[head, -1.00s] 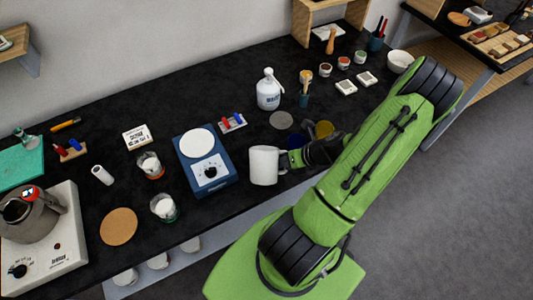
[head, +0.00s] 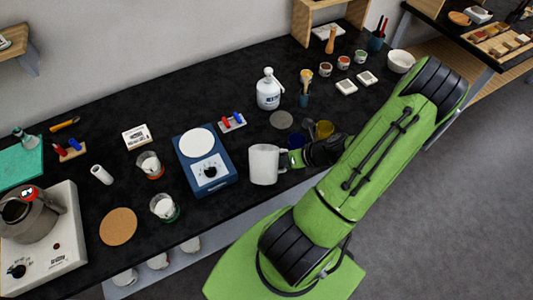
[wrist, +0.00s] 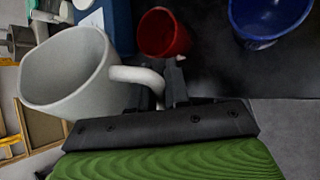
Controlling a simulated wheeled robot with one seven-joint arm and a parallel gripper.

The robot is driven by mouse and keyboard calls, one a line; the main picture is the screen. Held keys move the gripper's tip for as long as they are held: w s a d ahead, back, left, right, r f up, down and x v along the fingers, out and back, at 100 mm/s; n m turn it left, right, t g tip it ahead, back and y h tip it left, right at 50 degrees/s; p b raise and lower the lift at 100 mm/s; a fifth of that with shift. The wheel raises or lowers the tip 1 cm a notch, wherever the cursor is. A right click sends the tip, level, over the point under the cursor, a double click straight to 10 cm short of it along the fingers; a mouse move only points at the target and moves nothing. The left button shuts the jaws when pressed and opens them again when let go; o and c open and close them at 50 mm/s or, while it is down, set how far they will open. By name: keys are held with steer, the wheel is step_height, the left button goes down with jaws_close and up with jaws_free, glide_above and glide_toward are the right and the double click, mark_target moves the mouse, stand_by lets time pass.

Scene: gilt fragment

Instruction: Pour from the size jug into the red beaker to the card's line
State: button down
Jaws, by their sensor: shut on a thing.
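The white size jug (head: 263,166) is right of the blue scale in the head view. My gripper (wrist: 172,88) is shut on its handle, and the jug (wrist: 75,75) fills the left of the wrist view, mouth visible. I cannot make out any liquid in it. A glass beaker with a red band (head: 151,167) stands left of the scale, with white inside. A plain red cup (wrist: 163,33) shows beyond my fingers in the wrist view; I cannot match it in the head view.
A green-banded beaker (head: 164,207) stands near the front edge. The blue scale (head: 207,170) lies between beakers and jug. A hotplate with a metal pot (head: 32,212) is at far left.

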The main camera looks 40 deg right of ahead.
steer(key=f+t+h, duration=0.1)
steer(key=f, duration=0.2)
steer(key=s+a+f+n+t+h, duration=0.1)
steer(key=f, duration=0.1)
steer(key=shift+f+t+h, duration=0.3)
steer(key=shift+f, duration=0.05)
steer(key=shift+s+a+f, duration=0.15)
steer(key=shift+f, duration=0.15)
steer(key=shift+r+n+t+h+p, duration=0.25)
steer(key=shift+n+t+h+p, duration=0.05)
steer(key=shift+t+p, duration=0.15)
steer(key=shift+s+a+r, duration=0.1)
steer(key=shift+s+a, duration=0.05)
steer(key=shift+s, duration=0.05)
steer(key=shift+s+a+r+n+t+h, duration=0.1)
steer(key=shift+s+a+n+t+h, duration=0.3)
steer(key=shift+n+t+h, duration=0.45)
